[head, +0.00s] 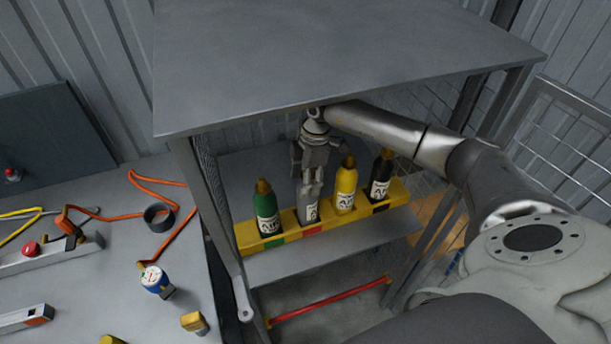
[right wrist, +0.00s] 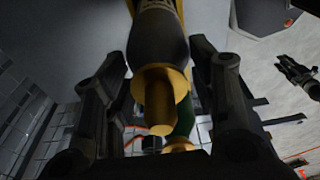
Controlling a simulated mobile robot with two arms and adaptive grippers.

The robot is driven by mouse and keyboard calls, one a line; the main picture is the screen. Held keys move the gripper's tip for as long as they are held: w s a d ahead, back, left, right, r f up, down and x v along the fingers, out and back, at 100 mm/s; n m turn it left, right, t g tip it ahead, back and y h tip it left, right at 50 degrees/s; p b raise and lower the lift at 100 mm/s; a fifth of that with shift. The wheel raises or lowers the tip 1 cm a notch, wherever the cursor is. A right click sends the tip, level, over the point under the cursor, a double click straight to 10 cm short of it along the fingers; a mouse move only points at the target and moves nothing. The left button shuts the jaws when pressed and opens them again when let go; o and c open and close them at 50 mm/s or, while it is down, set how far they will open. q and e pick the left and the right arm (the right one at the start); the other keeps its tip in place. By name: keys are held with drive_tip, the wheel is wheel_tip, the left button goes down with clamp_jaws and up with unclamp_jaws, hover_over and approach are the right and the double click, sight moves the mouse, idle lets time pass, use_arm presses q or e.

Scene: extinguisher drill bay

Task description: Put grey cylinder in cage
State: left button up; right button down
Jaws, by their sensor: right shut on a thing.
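The grey cylinder (head: 311,212) is upright at the yellow rack (head: 273,238) on the cage shelf, above the red mark. It stands between the green cylinder (head: 266,212) and the yellow cylinder (head: 346,188); whether its base is fully seated cannot be told. My right gripper (head: 312,170) reaches in under the cage top and is shut on the grey cylinder's upper part. In the right wrist view the grey cylinder (right wrist: 158,48) and its brass valve show between the fingers. My left gripper is not in the head view.
The cage (head: 340,60) has a solid grey top and mesh sides. A black cylinder (head: 381,177) stands at the rack's right. A red bar (head: 330,302) crosses below the shelf. On the left bench lie an orange hose (head: 150,182) and a blue-white gauge (head: 154,281).

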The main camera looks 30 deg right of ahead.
drive_tip(key=shift+w, duration=0.1)
drive_tip(key=c, duration=0.6)
unclamp_jaws()
drive_tip(key=shift+r, duration=0.15)
drive_tip(key=r, duration=0.2)
drive_tip(key=r+b, duration=0.1)
drive_tip(key=r, duration=0.1)
drive_tip(key=d+r+b, duration=0.1)
drive_tip(key=r, duration=0.1)
drive_tip(key=shift+s+r, duration=0.1)
drive_tip(key=shift+s, duration=0.1)
drive_tip(key=shift+r, duration=0.55)
